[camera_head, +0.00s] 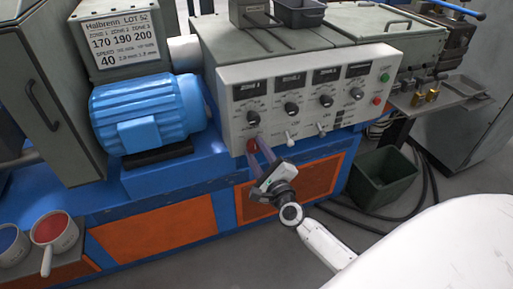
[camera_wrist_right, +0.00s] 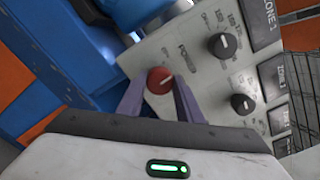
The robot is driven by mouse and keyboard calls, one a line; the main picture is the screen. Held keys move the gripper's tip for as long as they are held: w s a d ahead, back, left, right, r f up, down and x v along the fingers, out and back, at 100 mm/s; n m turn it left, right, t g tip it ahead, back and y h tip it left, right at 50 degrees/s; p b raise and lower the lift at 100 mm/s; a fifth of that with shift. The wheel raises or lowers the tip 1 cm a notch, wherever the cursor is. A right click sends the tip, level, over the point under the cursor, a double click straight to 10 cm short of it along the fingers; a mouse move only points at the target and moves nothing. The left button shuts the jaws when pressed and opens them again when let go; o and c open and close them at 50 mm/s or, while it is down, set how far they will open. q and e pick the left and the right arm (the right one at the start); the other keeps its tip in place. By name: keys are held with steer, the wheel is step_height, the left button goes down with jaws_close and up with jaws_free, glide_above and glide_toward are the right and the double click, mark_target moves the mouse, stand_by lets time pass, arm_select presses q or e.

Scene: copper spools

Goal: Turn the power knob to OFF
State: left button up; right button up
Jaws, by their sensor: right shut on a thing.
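The red power knob (camera_head: 251,147) sits at the lower left corner of the pale control panel (camera_head: 238,118). In the right wrist view the knob (camera_wrist_right: 159,80) is a round red cap with a pale mark, beside lettering on the panel. My right gripper (camera_head: 257,142) reaches up to it from below. Its two purple-grey fingers stand on either side of the knob and are shut on it; the fingers also show in the right wrist view (camera_wrist_right: 158,98). The exact ON/OFF setting is too small to read. My left gripper is not in view.
Black zone knobs (camera_head: 253,118) and small white levers (camera_head: 290,138) sit close by on the panel. A blue motor (camera_head: 145,110) stands to the left. A dark green bin (camera_head: 383,180) and black cables (camera_head: 432,185) are on the floor at right.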

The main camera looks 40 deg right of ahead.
steer(key=shift+n+p, duration=0.35)
steer(key=shift+n, duration=0.65)
steer(key=n+p, duration=0.1)
steer(key=n, duration=0.3)
steer(key=shift+p, duration=0.3)
steer(key=shift+n, duration=0.8)
steer(key=shift+p, duration=0.3)
steer(key=shift+f+n, duration=0.1)
steer(key=shift+n, duration=0.3)
steer(key=o, duration=0.8)
steer(key=shift+o, duration=1.2)
